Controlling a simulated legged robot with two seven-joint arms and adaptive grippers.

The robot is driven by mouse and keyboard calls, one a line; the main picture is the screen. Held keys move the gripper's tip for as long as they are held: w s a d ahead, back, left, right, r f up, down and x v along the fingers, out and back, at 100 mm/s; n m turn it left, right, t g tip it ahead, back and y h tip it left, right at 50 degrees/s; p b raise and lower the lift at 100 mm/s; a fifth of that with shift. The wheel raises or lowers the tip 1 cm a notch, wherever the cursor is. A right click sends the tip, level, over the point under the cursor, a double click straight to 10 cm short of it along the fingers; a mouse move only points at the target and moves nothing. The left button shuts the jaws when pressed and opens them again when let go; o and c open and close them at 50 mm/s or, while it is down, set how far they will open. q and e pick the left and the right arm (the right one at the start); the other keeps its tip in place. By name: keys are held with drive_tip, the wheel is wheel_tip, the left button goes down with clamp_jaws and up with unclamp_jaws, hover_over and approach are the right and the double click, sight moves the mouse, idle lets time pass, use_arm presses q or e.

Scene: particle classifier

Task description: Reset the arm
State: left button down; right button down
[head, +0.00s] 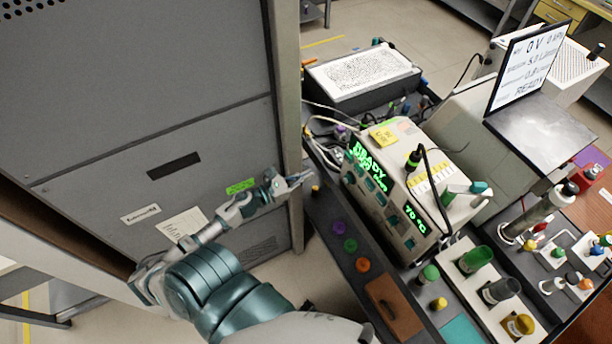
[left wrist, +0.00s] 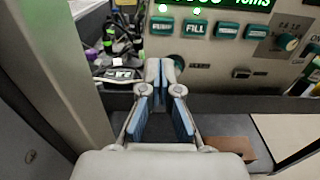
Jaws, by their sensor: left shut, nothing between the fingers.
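My left arm comes in from the bottom left in the head view. My left gripper (head: 298,180) points right, in front of the grey cabinet and a little left of the control box. In the left wrist view my left gripper (left wrist: 159,68) is shut with its fingertips together and nothing between them. It is below the control box's button row and does not appear to hold or press anything. My right gripper is not in view.
The control box (head: 402,190) with green displays stands on a dark bench (head: 331,212). The grey cabinet (head: 100,110) fills the left side. Purple (head: 339,228), green (head: 351,245) and orange (head: 362,265) knobs sit on the bench front. Cylinders and a monitor (head: 530,65) are at right.

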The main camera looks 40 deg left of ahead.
use_arm(q)
drive_tip(key=shift+a+f, duration=0.1)
drive_tip(key=shift+a, duration=0.05)
drive_tip(key=s+a+f+n+g+y, duration=0.1)
drive_tip(key=s+a+f+n+y, duration=0.15)
drive_tip(key=f+n, duration=0.75)
drive_tip(key=s+a+f+n+g+y, duration=0.2)
drive_tip(key=a+f+n+y, duration=0.3)
drive_tip(key=f, duration=0.8)
drive_tip(key=s+d+f+n+g, duration=0.25)
drive_tip(key=s+f+n, duration=0.35)
drive_tip(key=f, duration=0.3)
drive_tip(key=s+d+f+n+g, duration=0.25)
drive_tip(key=s+f+n, duration=0.25)
drive_tip(key=f, duration=0.4)
drive_tip(key=s+d+f+n+g, duration=0.2)
drive_tip(key=s+d+f+n, duration=0.2)
drive_tip(key=s, duration=0.4)
drive_tip(key=s+d+f+n+g, duration=0.3)
drive_tip(key=s+d+f+n, duration=0.1)
drive_tip(key=s, duration=0.4)
drive_tip(key=s+d+f+n+g, duration=0.2)
drive_tip(key=s+d+f+n, duration=0.2)
drive_tip(key=s, duration=0.4)
drive_tip(key=shift+s+d+f+g, duration=0.35)
drive_tip(key=shift+d+f, duration=0.4)
drive_tip(key=shift+d, duration=0.5)
drive_tip(key=shift+h, duration=0.25)
